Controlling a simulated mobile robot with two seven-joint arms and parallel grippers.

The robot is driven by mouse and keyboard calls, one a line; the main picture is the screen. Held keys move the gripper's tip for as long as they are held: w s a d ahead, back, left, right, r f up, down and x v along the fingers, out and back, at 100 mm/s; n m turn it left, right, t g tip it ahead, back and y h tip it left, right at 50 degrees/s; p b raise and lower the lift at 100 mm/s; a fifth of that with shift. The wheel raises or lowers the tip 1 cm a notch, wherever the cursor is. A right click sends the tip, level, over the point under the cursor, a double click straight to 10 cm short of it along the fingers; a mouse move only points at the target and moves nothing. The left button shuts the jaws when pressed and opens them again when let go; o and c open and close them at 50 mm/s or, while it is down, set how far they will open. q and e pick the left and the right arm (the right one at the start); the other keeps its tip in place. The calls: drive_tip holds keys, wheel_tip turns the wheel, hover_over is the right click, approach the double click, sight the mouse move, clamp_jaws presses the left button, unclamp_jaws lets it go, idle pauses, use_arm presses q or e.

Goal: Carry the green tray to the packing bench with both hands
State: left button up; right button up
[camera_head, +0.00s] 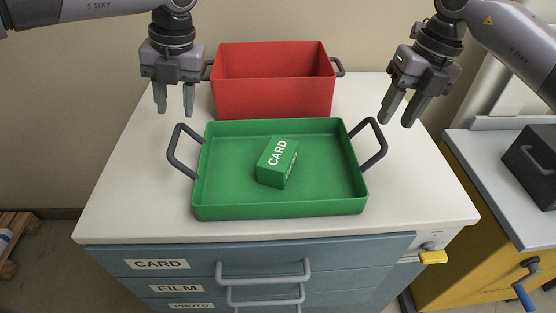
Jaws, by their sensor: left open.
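The green tray (225,209) sits flat on the white top of a drawer cabinet, with a dark handle at each side. A small green box marked CARD (277,162) lies in it, right of the middle. My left gripper (174,112) points down, open and empty, above and behind the tray's left handle (181,152). My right gripper (396,120) is tilted, its fingers apart and empty, above and right of the tray's right handle (373,145). Neither gripper touches the tray. No packing bench can be made out for certain.
A red bin (272,95) stands right behind the tray. The white cabinet top (120,195) is clear at left and right. Labelled blue drawers (200,262) with grey handles are below. At right, a lower grey-topped yellow cabinet (455,255) bears a dark box (535,160).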

sight(178, 128)
use_arm(q)
drive_tip(key=shift+x, duration=3.6)
use_arm(e)
drive_tip(key=shift+a+f, duration=0.25)
drive_tip(key=shift+f, duration=0.95)
drive_tip(key=shift+a+f, duration=0.2)
drive_tip(key=shift+f, duration=0.95)
drive_tip(key=shift+a+f, duration=0.25)
drive_tip(key=shift+f, duration=0.95)
use_arm(q)
clamp_jaws()
use_arm(e)
clamp_jaws()
use_arm(q)
drive_tip(key=shift+d, duration=0.1)
use_arm(e)
drive_tip(key=shift+r, duration=0.1)
